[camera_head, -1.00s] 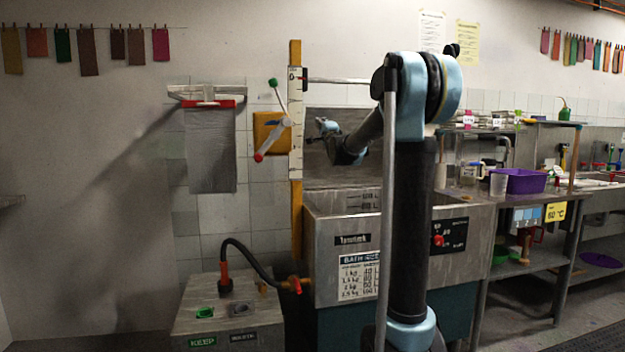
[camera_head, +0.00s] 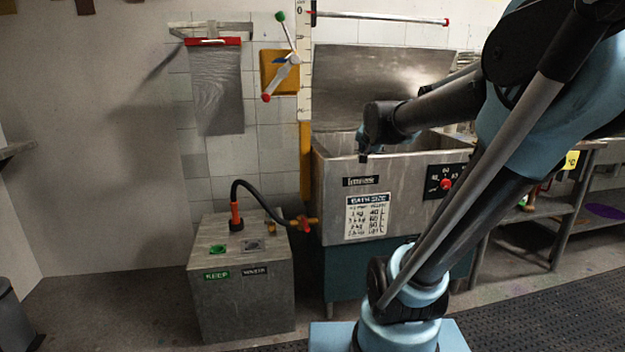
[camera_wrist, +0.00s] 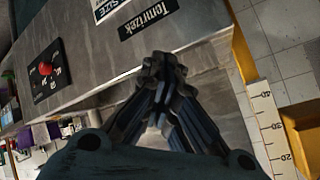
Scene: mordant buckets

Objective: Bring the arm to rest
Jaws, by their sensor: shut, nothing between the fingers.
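My gripper (camera_head: 363,155) is at the end of my arm, in front of the metal tub's upper front edge in the head view, seen small. In the wrist view my gripper (camera_wrist: 163,70) has its dark fingers together and empty, with the tub's front wall (camera_wrist: 100,45) behind them. I cannot tell the exact gap between the fingertips and the tub. My arm runs from the lower middle up to the right edge, then back left toward the tub.
The metal tub (camera_head: 400,165) has a tap and hose on its left. A metal box (camera_head: 240,300) with KEEP and a second label stands left of it. A lever (camera_head: 283,60) and ruler strip are on the wall.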

